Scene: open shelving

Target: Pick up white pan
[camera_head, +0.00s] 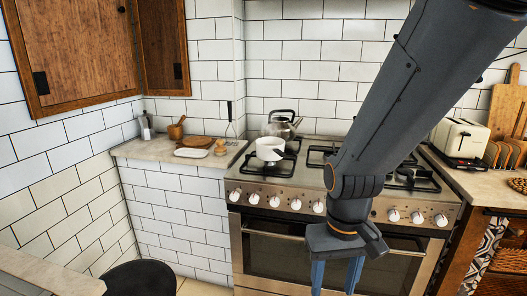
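The white pan (268,147) stands upright on the left part of the stove top (318,178), in front of a metal kettle. My gripper (336,278) hangs at the lower middle of the view, in front of the oven door. It is below and to the right of the pan and apart from it. Its two blue fingers point down with a gap between them, and nothing shows between them. The pan's inside is mostly hidden at this angle.
The kettle (283,124) stands right behind the pan. A counter (150,150) left of the stove holds a white dish (191,153), wooden boards and a mortar. A toaster (460,137) stands on the right counter. A dark round seat (140,279) is at the lower left.

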